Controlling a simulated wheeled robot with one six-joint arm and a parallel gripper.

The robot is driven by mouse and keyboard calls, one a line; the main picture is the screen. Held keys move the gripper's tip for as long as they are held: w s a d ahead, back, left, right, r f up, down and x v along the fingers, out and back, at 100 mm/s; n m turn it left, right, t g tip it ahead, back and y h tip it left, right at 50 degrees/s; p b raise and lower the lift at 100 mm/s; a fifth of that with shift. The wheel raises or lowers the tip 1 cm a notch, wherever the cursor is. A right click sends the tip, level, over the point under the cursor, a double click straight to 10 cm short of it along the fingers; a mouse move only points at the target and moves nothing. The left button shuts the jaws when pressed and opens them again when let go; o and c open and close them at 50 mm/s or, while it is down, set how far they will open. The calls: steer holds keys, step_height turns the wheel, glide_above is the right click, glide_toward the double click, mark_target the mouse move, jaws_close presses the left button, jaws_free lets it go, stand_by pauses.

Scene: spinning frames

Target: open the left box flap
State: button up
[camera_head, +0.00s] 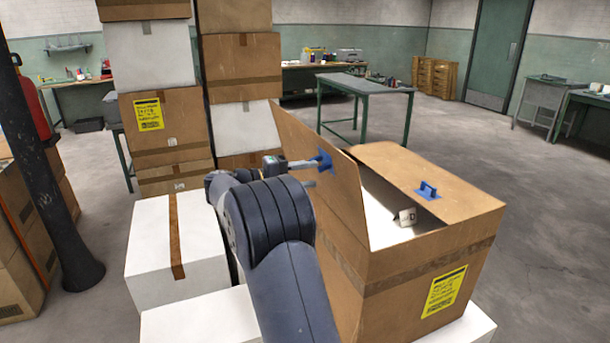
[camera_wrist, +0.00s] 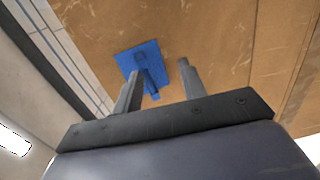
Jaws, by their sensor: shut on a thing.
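The brown cardboard box (camera_head: 400,292) stands at the right in the head view, with a yellow label on its front. Its left flap (camera_head: 290,142) is raised, standing steeply and leaning outward to the left. A blue handle (camera_head: 323,160) is on that flap; it also shows in the wrist view (camera_wrist: 146,60). My gripper (camera_head: 314,174) is at this handle, shut on it, with its fingers (camera_wrist: 158,76) either side of it in the wrist view. The right flap (camera_head: 440,185) lies closed and has its own blue handle (camera_head: 428,191).
Stacked boxes (camera_head: 165,115) and a white box (camera_head: 150,245) stand to the left. A dark post (camera_head: 45,180) is at far left. A green-legged table (camera_head: 365,85) stands behind; the floor at right is clear.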

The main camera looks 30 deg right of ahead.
steer(key=shift+f, duration=0.3)
steer(key=w+a+r+b, duration=0.1)
steer(key=w+a, duration=0.1)
steer(key=a, duration=0.8)
steer(key=shift+a, duration=0.3)
steer(key=shift+w, duration=0.1)
steer(key=s+d+p, duration=0.1)
steer(key=s+d, duration=0.1)
steer(key=d, duration=0.8)
steer(key=shift+d+f, duration=0.15)
steer(key=shift+d, duration=0.2)
steer(key=shift+f, duration=0.1)
